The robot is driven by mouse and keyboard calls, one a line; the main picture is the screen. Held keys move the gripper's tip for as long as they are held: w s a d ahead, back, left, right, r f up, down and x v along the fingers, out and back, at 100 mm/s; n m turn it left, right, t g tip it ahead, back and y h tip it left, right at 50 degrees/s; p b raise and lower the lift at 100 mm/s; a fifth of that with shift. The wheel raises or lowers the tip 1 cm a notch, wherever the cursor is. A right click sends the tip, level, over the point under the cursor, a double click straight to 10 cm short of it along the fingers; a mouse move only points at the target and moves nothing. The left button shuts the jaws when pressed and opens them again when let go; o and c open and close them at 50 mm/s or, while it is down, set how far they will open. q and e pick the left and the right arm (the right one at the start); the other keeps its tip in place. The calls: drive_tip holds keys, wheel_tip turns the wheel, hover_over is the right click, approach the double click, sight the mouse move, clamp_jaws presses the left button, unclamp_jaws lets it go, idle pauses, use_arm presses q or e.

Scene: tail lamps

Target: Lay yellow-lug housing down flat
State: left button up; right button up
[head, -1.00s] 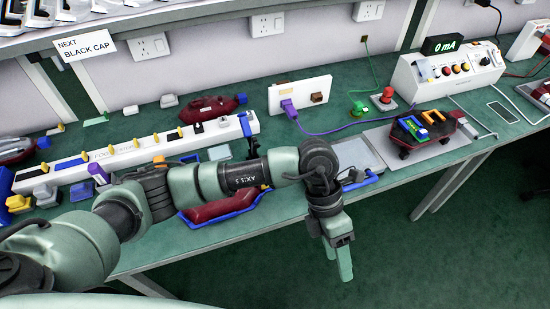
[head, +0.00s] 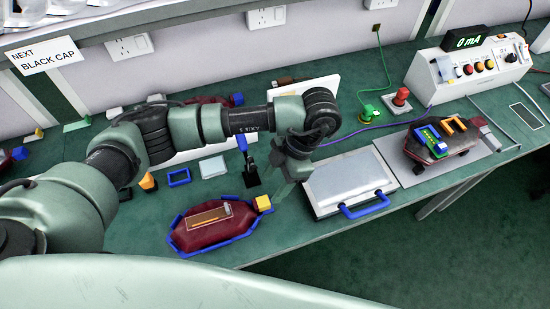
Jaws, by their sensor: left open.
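The yellow-lug housing (head: 205,237) is a dark red shell with a blue edge around it and a yellow lug (head: 263,203) at its right end. It lies at the front of the green bench and looks flat, with a tan rectangular part on its upper face. My left gripper (head: 281,182) is open, pointing down just above and right of the yellow lug. It looks empty; whether a finger touches the lug is unclear. My left arm hides part of the bench behind. My right gripper is not in view.
A grey case with a blue handle (head: 363,211) lies right of the gripper. A small black stand (head: 251,177) is close on its left. Another dark red housing (head: 425,147) sits on a grey plate farther right. A meter box (head: 470,69) stands at the back right.

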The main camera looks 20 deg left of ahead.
sight(262, 201)
use_arm(q)
drive_tip(key=x, duration=0.2)
drive_tip(key=p+x, duration=0.1)
drive_tip(key=x, duration=0.1)
drive_tip(key=shift+s+r, duration=0.1)
drive_tip(key=shift+s, duration=0.3)
drive_tip(key=x, duration=0.3)
drive_tip(key=shift+w+f+p, duration=0.1)
drive_tip(key=shift+f+p, duration=0.15)
drive_tip(key=shift+p, duration=0.1)
clamp_jaws()
drive_tip(key=c, duration=0.8)
unclamp_jaws()
clamp_jaws()
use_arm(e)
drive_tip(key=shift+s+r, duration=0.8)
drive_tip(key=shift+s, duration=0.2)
